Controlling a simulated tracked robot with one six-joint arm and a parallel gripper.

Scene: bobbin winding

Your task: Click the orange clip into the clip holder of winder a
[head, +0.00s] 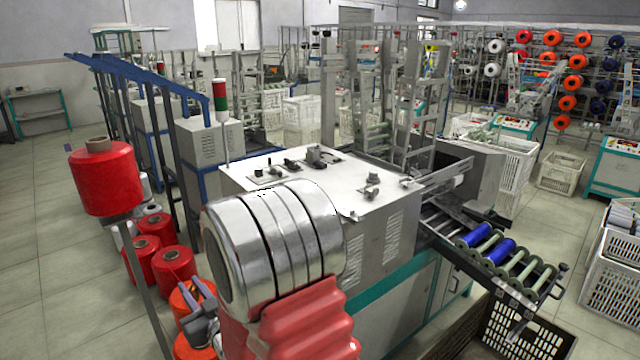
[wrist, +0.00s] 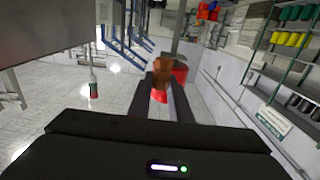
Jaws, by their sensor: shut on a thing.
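My gripper (head: 200,302) is at the lower left of the head view, low beside the red and orange yarn cones and left of the front winder (head: 300,175). In the wrist view my gripper (wrist: 162,84) is shut on a small orange-brown piece, the orange clip (wrist: 162,75), at its fingertips. The clip cannot be told apart from the cones in the head view. No label marks which machine is winder a, and I cannot make out its clip holder.
A large red cone (head: 105,180) sits on a post at the left. Red cones (head: 173,266) stand on the floor. Blue bobbins (head: 500,250) lie on the roller rack at the right, above a dark crate (head: 525,340). The floor at far left is clear.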

